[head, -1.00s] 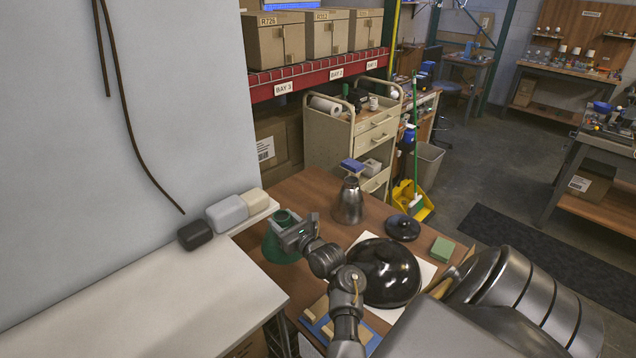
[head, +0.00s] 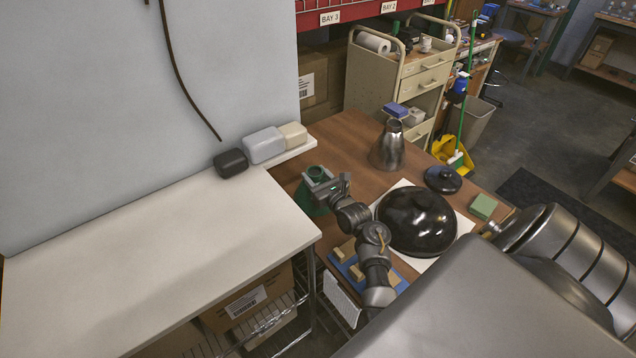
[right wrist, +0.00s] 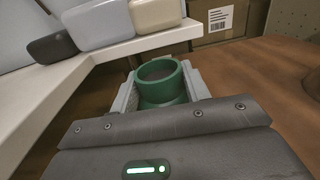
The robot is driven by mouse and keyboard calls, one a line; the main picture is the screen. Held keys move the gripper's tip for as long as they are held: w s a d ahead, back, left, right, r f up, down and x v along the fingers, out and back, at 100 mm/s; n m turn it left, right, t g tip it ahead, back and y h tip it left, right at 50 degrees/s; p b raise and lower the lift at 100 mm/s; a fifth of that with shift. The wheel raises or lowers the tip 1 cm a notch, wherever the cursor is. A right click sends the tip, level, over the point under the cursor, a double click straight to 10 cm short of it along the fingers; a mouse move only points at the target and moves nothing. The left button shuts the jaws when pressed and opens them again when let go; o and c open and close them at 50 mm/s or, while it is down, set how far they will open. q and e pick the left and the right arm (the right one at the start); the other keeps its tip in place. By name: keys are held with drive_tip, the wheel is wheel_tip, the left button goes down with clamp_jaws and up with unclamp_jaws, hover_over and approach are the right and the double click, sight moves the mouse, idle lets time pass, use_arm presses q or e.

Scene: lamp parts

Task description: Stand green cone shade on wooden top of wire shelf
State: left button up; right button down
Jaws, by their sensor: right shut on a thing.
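The green cone shade (head: 315,190) is upright at the left end of the brown wooden table, beside the pale counter. My right gripper (head: 332,187) is shut on its narrow neck. In the right wrist view the green neck (right wrist: 165,88) sits between the two fingers, its round opening facing up; the lower cone is hidden there. I cannot tell whether its rim touches the table. The wire shelf (head: 262,325) stands at the lower left under a long pale top (head: 150,260), whose broad surface is bare. My left gripper is not in view.
A black case (head: 231,163), a grey one (head: 264,145) and a cream one (head: 293,135) line the wall behind the pale top. On the brown table (head: 345,140) are a steel cone shade (head: 388,150), a black dome (head: 416,220) and a black lid (head: 443,179).

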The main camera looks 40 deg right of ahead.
drive_tip(key=shift+f, duration=1.85)
drive_tip(key=c, duration=0.7)
unclamp_jaws()
drive_tip(key=shift+f, duration=0.1)
drive_tip(key=s+a, duration=0.1)
drive_tip(key=s, duration=1.1)
drive_tip(key=shift+p, duration=0.3)
drive_tip(key=shift+a+r, duration=0.1)
drive_tip(key=shift+r, duration=0.1)
